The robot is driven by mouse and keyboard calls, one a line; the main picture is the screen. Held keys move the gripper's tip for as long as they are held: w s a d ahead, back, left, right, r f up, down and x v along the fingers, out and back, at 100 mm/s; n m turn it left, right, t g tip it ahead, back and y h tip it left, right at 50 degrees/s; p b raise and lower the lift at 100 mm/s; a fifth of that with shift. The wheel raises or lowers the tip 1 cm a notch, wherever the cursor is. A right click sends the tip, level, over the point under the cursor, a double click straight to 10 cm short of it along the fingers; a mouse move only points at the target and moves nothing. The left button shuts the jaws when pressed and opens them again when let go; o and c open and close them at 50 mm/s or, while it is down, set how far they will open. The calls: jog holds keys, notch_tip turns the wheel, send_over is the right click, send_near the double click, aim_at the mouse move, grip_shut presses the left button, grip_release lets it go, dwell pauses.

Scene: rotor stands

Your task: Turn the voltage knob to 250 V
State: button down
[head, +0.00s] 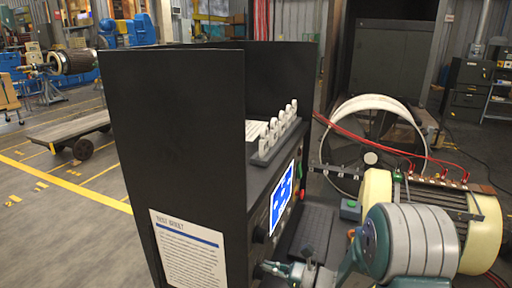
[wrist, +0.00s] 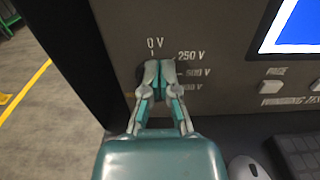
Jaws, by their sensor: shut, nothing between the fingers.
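The dark voltage knob (wrist: 141,76) is on the grey panel in the wrist view, mostly hidden behind my fingers. Its scale shows 0 V at the top and 250 V (wrist: 190,56) to the right. Lower marks are partly covered, and the knob's pointer cannot be seen. My gripper (wrist: 158,68) is shut, its fingertips together in front of the knob just below the 0 V mark. I cannot tell whether they touch it. In the head view my gripper (head: 266,268) is low beside the black cabinet's front panel.
A blue screen (head: 282,197) and a PAGE button (wrist: 271,87) are to the right of the knob. A keyboard (wrist: 301,155) lies below the panel. The tall black cabinet side (head: 175,130) stands left of my arm. A rotor (head: 440,200) with red cables stands at the right.

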jog(key=shift+w+d+f, duration=0.1)
jog(key=shift+w, duration=0.05)
dwell(0.3)
jog(key=shift+w, duration=0.1)
jog(key=shift+r, duration=0.4)
jog(key=shift+d, duration=0.2)
jog(key=v, duration=0.5)
jog(key=shift+d, duration=0.35)
